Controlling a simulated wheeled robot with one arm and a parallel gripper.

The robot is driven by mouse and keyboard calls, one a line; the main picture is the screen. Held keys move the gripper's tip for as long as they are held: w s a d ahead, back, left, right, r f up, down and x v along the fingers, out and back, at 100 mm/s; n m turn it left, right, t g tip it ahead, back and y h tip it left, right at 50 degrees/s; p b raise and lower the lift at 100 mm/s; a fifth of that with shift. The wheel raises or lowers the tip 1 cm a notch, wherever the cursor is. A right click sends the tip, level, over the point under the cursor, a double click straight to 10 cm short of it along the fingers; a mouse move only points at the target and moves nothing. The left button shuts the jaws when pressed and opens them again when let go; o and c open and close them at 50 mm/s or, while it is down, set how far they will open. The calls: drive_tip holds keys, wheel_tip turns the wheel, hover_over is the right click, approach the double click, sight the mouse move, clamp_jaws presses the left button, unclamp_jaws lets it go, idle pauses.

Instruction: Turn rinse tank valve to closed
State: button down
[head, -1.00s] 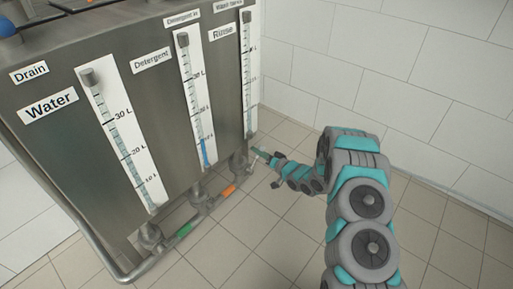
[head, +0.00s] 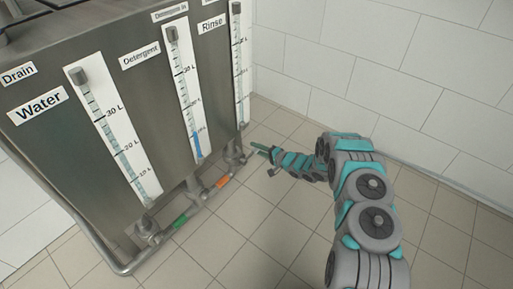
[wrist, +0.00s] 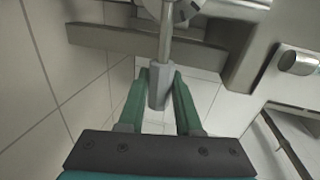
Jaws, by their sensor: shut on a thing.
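The rinse tank is marked by the Rinse label (head: 212,24) on the steel cabinet, at the far end of the row. Its valve (head: 235,154) sits low at the cabinet's corner and is small in the head view. In the wrist view, a grey valve handle (wrist: 159,86) hangs from a metal stem below a round fitting. My gripper (wrist: 160,75) has its green fingers on either side of this handle and is shut on it. My gripper (head: 262,149) is beside the rinse valve in the head view. The handle's exact angle is hard to tell there.
An orange valve handle (head: 223,181) and a green valve handle (head: 180,222) sit on the neighbouring outlets. A pipe (head: 95,248) runs low around the cabinet (head: 60,150). The tiled floor (head: 260,215) before it is clear. A white wall (head: 360,70) stands behind.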

drive_tip(key=shift+f+m, duration=0.25)
drive_tip(key=shift+m, duration=0.05)
idle(0.4)
drive_tip(key=c, duration=0.6)
unclamp_jaws()
drive_tip(key=v, duration=0.7)
drive_tip(key=shift+s+d, duration=0.15)
drive_tip(key=shift+d, duration=0.2)
drive_tip(key=shift+r, duration=0.1)
